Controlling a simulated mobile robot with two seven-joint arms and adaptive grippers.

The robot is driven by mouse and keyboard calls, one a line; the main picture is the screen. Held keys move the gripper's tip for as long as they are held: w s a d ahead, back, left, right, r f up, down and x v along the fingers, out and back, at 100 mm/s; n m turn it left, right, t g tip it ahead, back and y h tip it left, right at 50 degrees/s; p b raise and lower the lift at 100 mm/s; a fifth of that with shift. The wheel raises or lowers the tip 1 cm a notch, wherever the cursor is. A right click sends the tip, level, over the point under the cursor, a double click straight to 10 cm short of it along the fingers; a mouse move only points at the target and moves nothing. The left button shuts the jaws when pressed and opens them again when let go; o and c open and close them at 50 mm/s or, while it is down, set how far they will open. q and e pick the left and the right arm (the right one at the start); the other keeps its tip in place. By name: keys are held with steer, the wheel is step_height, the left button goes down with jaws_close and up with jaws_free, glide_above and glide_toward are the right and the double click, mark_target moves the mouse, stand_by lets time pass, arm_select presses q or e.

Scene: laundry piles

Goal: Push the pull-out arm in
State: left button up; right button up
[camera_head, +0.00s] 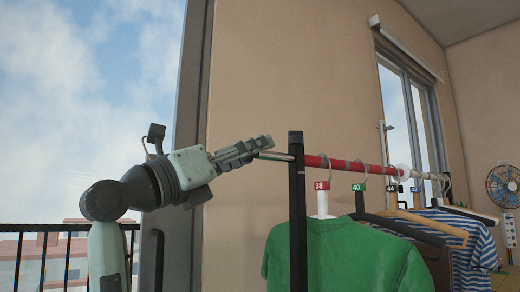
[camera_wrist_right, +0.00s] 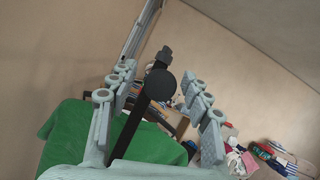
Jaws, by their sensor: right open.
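The pull-out arm (camera_head: 274,156) is a thin pale rod sticking out to the left from the clothes rack's black post (camera_head: 297,210), in line with the red rail (camera_head: 345,165). My right gripper (camera_head: 262,145) is at its outer end, with the fingers overlapping it in the head view. In the right wrist view, a round dark end (camera_wrist_right: 160,84) shows between the two spread fingers, in front of the black post (camera_wrist_right: 130,125). The right gripper is open; whether it touches the rod cannot be told. My left gripper is not in view.
A green shirt (camera_head: 345,255) hangs from the rail just right of the post, with striped shirts (camera_head: 470,245) and hangers beyond. A wall and window are behind. A fan (camera_head: 505,186) stands far right. A balcony railing (camera_head: 65,228) is at left.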

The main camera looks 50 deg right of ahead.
steer(key=v, duration=0.8)
steer(key=shift+a+f, duration=0.15)
steer(key=shift+a, duration=0.2)
steer(key=d+r+y, duration=0.1)
steer(key=d, duration=0.1)
steer(key=d+r+m+g+y, duration=0.1)
steer(key=d+y, duration=0.1)
steer(key=d, duration=0.1)
steer(key=d+r+y, duration=0.1)
steer(key=d, duration=0.1)
steer(key=shift+s+d+r+g+y, duration=0.3)
steer(key=shift+s+d+y, duration=0.05)
steer(key=shift+y, duration=0.05)
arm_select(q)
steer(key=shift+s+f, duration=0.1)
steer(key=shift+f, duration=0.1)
arm_select(e)
steer(key=shift+c, duration=0.5)
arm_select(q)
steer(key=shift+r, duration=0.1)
arm_select(e)
jaws_close()
